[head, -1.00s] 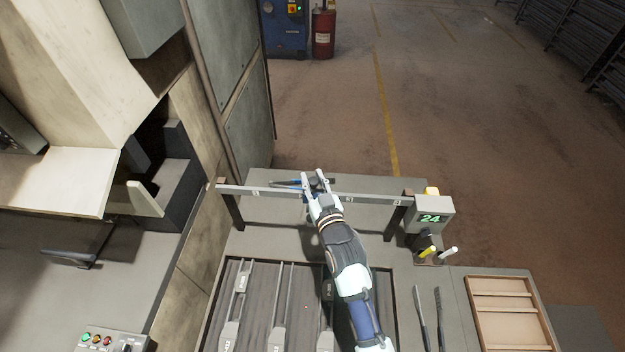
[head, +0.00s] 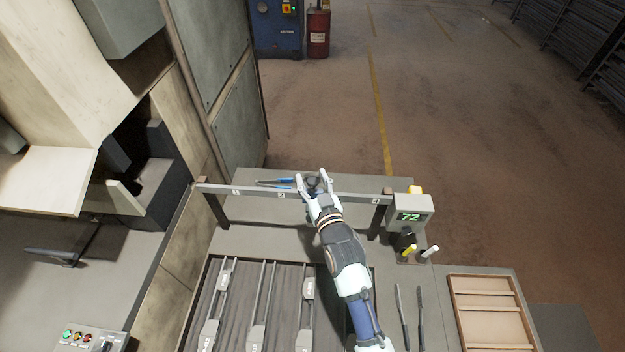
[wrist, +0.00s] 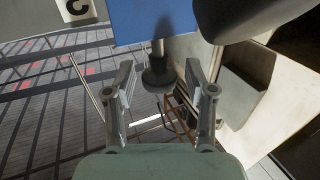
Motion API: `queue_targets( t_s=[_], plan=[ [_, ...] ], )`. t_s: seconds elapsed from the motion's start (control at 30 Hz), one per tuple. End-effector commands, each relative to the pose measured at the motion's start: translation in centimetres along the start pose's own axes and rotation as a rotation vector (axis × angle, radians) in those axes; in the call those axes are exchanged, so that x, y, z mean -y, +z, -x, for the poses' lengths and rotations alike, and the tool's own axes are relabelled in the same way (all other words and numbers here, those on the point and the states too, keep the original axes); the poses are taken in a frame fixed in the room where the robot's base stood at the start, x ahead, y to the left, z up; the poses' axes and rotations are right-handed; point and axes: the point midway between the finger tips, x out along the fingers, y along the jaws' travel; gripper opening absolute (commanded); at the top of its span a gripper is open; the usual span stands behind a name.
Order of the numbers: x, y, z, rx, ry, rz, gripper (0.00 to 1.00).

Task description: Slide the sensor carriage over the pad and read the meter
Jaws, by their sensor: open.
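The meter (head: 414,216) is a grey box at the rail's right end, its green digits reading 72. The rail (head: 260,190) is a pale numbered bar on two dark posts; marks 1, 2 and 4 show. My gripper (head: 316,179) is open at the rail, right of mark 2. A dark piece that looks like the sensor carriage (head: 313,185) sits between its fingers. In the wrist view, a dark round knob on a post (wrist: 158,77) stands between and beyond the open fingers (wrist: 159,95); contact cannot be told. The pad under the carriage is hidden.
A tray (head: 207,262) of long bars with labelled grey blocks lies in front. Blue-handled tools (head: 275,182) lie behind the rail. A wooden divided box (head: 484,313) is at front right. Machinery (head: 150,190) borders the left.

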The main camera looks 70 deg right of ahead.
Motion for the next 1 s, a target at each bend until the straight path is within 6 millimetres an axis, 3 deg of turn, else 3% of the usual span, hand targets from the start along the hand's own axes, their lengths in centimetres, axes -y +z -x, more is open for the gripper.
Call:
queue_targets(
  t_s=[0.17, 0.27, 0.5, 0.7, 1.0],
  plan=[
    [0.0, 0.0, 0.3, 0.000, 0.000, 0.000, 0.55],
    [0.0, 0.1, 1.6, 0.002, 0.000, 0.000, 0.55],
    [0.0, 0.2, 7.5, 0.003, 0.000, 0.000, 0.55],
    [0.0, 0.1, 11.1, 0.002, 0.000, 0.000, 0.55],
    [0.0, 0.0, 12.0, 0.000, 0.000, 0.000, 0.55]
  ],
)
